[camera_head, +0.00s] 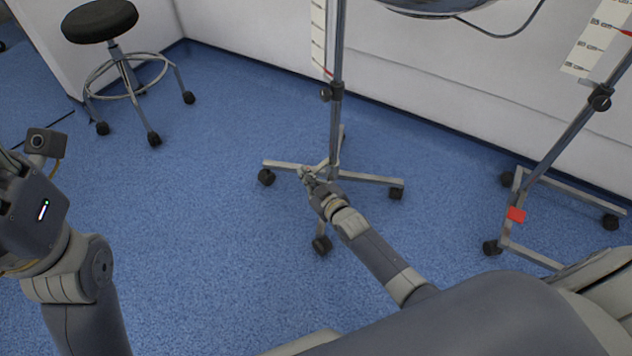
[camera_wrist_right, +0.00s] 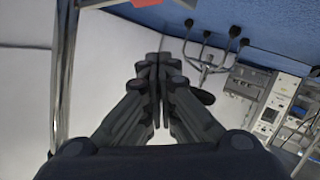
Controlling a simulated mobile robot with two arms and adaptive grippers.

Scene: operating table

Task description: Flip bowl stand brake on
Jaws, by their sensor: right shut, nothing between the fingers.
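Two wheeled metal stands show in the head view, and I cannot tell for sure which is the bowl stand. The middle stand (camera_head: 336,120) has splayed legs on black casters. The right stand (camera_head: 555,150) has a frame base with a red tab (camera_head: 515,214) low on it, possibly the brake. A red piece (camera_wrist_right: 120,2) and a metal post (camera_wrist_right: 65,70) show in the right wrist view. My right gripper (camera_head: 305,172) is shut and empty, overlapping the middle stand's base in the head view; contact cannot be told. Its closed fingers (camera_wrist_right: 157,75) show in the wrist view. My left gripper's fingers are out of view.
A black-seated wheeled stool (camera_head: 100,20) stands at the upper left; it also shows in the wrist view (camera_wrist_right: 205,97). A pale wall (camera_head: 430,70) runs behind the stands. A round metal vessel (camera_head: 430,6) is cut off at the top. The blue floor (camera_head: 200,210) is clear at left-centre.

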